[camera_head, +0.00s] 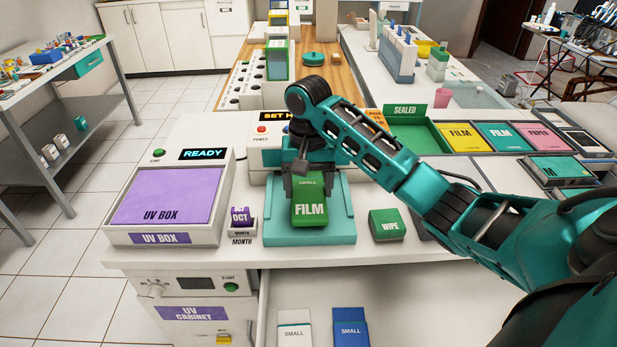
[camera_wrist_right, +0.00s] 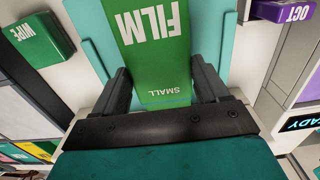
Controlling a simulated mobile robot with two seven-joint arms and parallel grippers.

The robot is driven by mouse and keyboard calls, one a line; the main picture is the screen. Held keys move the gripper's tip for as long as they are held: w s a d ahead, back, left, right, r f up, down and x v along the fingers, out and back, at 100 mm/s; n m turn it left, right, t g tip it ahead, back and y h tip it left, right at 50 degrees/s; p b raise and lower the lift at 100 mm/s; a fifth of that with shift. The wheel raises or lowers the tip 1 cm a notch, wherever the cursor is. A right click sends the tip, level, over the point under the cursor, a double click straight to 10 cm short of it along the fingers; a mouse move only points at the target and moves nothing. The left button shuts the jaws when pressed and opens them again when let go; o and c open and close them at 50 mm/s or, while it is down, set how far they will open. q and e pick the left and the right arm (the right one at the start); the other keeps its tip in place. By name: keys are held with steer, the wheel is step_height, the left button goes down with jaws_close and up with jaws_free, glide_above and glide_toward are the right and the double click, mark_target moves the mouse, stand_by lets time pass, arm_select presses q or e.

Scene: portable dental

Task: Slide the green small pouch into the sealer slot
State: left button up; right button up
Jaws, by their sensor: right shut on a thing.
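The green small pouch (camera_head: 310,205), marked SMALL and FILM, is over the teal tray (camera_head: 342,238) in front of the sealer (camera_head: 262,160). My right gripper (camera_head: 308,180) is shut on the pouch's far end; the wrist view shows a dark finger on each side of the pouch (camera_wrist_right: 152,50). The sealer is a white machine with a red button and a display partly hidden by my right arm. Its slot is hidden behind my gripper. I cannot tell whether the pouch touches the tray. My left gripper is not in view.
A purple-topped UV box (camera_head: 165,197) and a month block (camera_head: 242,218) stand left of the tray. A green WIPE packet (camera_head: 386,225) lies to its right. A green SEALED bin (camera_head: 418,137) is further right. Below, an open drawer holds white and blue SMALL packets (camera_head: 350,327).

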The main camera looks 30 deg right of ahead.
mark_target(308, 176)
steer(key=shift+f+b, duration=0.5)
steer(key=shift+f, duration=0.35)
steer(key=shift+w+d+r+p, duration=0.1)
steer(key=shift+w+d+p, duration=0.4)
steer(key=shift+w, duration=0.45)
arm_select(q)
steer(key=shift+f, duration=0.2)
arm_select(e)
steer(key=shift+w+d, duration=0.65)
steer(key=shift+w, duration=0.3)
arm_select(q)
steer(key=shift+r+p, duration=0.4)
steer(key=shift+p, duration=0.05)
arm_select(e)
steer(key=shift+f, duration=0.2)
steer(key=o, duration=1.1)
